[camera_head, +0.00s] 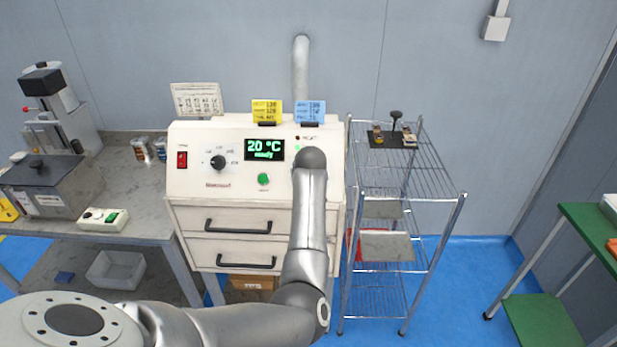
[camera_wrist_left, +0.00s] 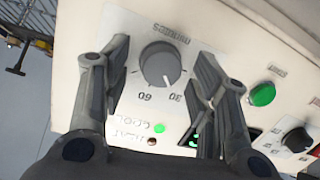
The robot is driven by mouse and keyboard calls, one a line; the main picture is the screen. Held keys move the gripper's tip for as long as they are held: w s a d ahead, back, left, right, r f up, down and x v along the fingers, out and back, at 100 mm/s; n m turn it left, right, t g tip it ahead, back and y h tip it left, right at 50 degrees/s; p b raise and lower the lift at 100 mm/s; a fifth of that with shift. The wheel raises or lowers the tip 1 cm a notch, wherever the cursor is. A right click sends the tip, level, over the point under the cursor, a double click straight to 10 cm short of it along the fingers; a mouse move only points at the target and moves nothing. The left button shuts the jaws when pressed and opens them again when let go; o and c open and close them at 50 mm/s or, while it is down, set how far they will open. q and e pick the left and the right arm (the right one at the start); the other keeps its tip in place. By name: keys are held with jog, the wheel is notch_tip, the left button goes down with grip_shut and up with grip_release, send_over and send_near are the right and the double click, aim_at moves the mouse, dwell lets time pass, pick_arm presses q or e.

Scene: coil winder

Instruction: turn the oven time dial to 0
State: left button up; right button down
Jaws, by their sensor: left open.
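The oven time dial (camera_wrist_left: 160,64) is a grey round knob on the white oven panel, seen upside down in the left wrist view. Its white pointer line lies between the printed 60 and 30, nearer the 30. My left gripper (camera_wrist_left: 162,58) is open, with one finger on each side of the dial and a visible gap to it on both sides. I cannot tell whether the fingertips reach down beside the knob. In the head view my left arm covers the time dial and gripper at the right of the oven front (camera_head: 185,192). My right gripper is not in view.
The oven also has a temperature dial (camera_head: 218,162), a green button (camera_head: 263,179), a red switch (camera_head: 182,159) and a display (camera_head: 264,150) reading 20 °C. Yellow (camera_head: 266,110) and blue (camera_head: 310,111) cards stand on top. A wire rack (camera_head: 405,180) stands close at the right.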

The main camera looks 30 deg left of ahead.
pick_arm(q)
jog(key=shift+w+a+f, duration=0.2)
jog(key=shift+f, duration=0.05)
jog(key=shift+s+d+r, duration=0.1)
jog(key=shift+s+r, duration=0.05)
jog(key=shift+s, duration=0.05)
jog(key=shift+c, duration=1)
jog(key=shift+d, duration=0.1)
jog(key=shift+c, duration=1.2)
jog(key=c, duration=0.6)
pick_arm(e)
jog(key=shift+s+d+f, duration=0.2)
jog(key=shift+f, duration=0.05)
